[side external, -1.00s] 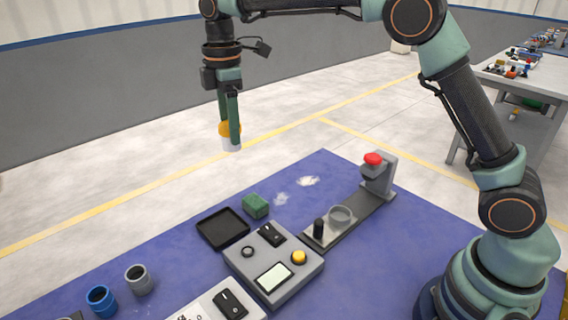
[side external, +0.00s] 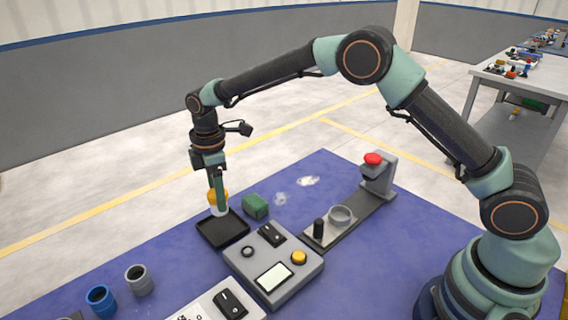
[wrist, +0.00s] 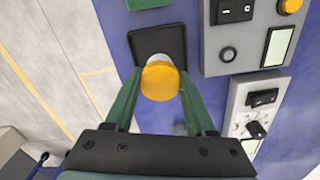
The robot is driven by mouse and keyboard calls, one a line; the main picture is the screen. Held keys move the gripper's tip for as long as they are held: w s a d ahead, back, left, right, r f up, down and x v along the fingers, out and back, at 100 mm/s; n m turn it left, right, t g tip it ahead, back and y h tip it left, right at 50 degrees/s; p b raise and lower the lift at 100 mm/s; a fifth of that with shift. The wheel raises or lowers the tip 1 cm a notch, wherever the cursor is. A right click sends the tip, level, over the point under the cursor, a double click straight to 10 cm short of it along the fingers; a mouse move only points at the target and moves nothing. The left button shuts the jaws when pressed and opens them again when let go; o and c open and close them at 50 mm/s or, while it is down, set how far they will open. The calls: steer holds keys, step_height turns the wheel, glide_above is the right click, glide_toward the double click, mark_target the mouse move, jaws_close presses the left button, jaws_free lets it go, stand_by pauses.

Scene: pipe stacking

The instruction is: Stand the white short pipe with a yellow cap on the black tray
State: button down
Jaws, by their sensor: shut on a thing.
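The white short pipe with a yellow cap (side external: 217,199) is upright between the fingers of my gripper (side external: 218,200), at the far left side of the black tray (side external: 222,236). In the wrist view its round yellow cap (wrist: 160,80) sits between the two green fingers of my gripper (wrist: 158,90). The black tray (wrist: 150,42) shows just beyond the cap. My gripper is shut on the pipe. The pipe's lower end appears at or just above the tray's far edge; I cannot tell whether it touches.
A grey control box (side external: 274,262) with a yellow button stands in front. A red-topped fixture (side external: 374,170) stands at the right.

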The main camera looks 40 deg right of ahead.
steer(key=shift+f, duration=2.8)
steer(key=shift+f, duration=0.15)
steer(key=shift+c, duration=1.2)
jaws_free()
